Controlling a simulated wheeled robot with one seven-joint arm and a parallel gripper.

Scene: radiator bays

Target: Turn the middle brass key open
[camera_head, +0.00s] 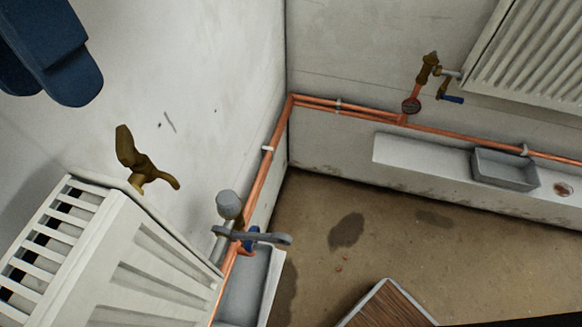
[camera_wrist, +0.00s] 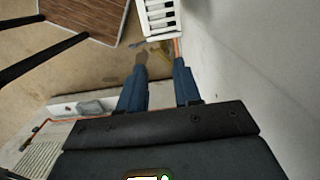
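A brass key (camera_head: 146,165) with a winged handle stands out from the left wall, just above the end of the near white radiator, in the head view. A second brass valve (camera_head: 428,68) sits on the pipe by the far right radiator. I cannot tell for certain which one is the middle key. My gripper shows as blue fingers (camera_head: 50,50) at the upper left of the head view, apart from the near key. In the wrist view my gripper (camera_wrist: 160,72) is open, and a brownish shape, perhaps the key, overlaps the left fingertip.
A grey-capped valve (camera_head: 229,205) with a grey lever (camera_head: 262,238) stands at the near radiator's (camera_head: 150,265) right end. Copper pipes (camera_head: 265,160) run along both walls. A grey tray (camera_head: 505,170) sits on the far ledge. A wooden-topped piece (camera_head: 385,305) is at the bottom.

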